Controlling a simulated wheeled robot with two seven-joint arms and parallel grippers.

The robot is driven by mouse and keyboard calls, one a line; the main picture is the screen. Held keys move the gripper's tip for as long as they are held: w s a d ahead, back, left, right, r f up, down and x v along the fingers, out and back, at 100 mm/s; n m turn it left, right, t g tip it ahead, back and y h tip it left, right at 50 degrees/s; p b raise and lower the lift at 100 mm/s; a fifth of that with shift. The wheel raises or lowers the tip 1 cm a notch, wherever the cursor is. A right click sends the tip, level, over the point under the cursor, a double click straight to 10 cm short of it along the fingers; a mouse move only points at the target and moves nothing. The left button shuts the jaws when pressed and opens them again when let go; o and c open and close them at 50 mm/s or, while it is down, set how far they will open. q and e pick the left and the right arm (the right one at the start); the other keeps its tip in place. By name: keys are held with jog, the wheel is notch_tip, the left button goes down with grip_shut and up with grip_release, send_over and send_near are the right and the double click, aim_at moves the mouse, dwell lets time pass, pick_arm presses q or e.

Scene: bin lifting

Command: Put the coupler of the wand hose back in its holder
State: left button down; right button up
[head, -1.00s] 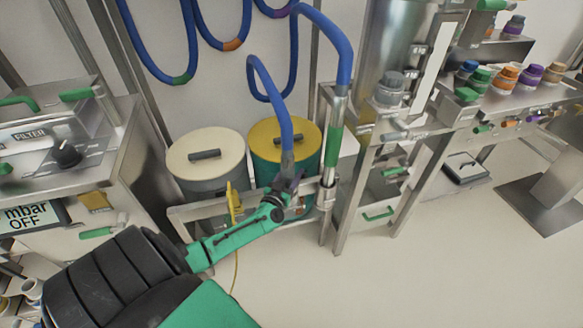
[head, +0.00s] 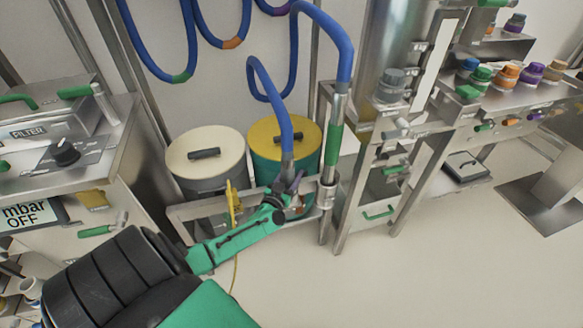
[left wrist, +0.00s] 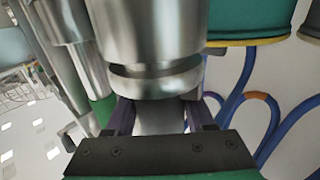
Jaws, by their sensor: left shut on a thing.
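The coupler (head: 287,168) is the grey metal end of a blue hose (head: 286,128). It stands about upright in front of the yellow-lidded drum. My left gripper (head: 285,189), with purple fingers, is shut on it. In the left wrist view the coupler (left wrist: 150,45) fills the upper middle, with a finger of the gripper (left wrist: 158,117) on each side. The wand (head: 335,139), a metal tube with a green grip, stands upright just right of it in a bracket (head: 326,196). The coupler's lower end and any holder beneath it are hidden by my gripper. My right gripper is not seen.
A low metal rail (head: 192,210) runs in front of a cream-lidded drum (head: 190,164) and a yellow-lidded drum (head: 264,131). A steel cabinet (head: 80,215) is at left.

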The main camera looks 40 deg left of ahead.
pick_arm(q)
jog(key=shift+f, duration=0.5)
dwell(0.6)
jog(key=shift+c, duration=0.9)
grip_release()
jog(key=shift+s+f, duration=0.1)
jog(key=p+v, duration=0.2)
jog(key=v, duration=1.2)
jog(key=shift+s+d, duration=0.15)
jog(key=shift+s, duration=0.05)
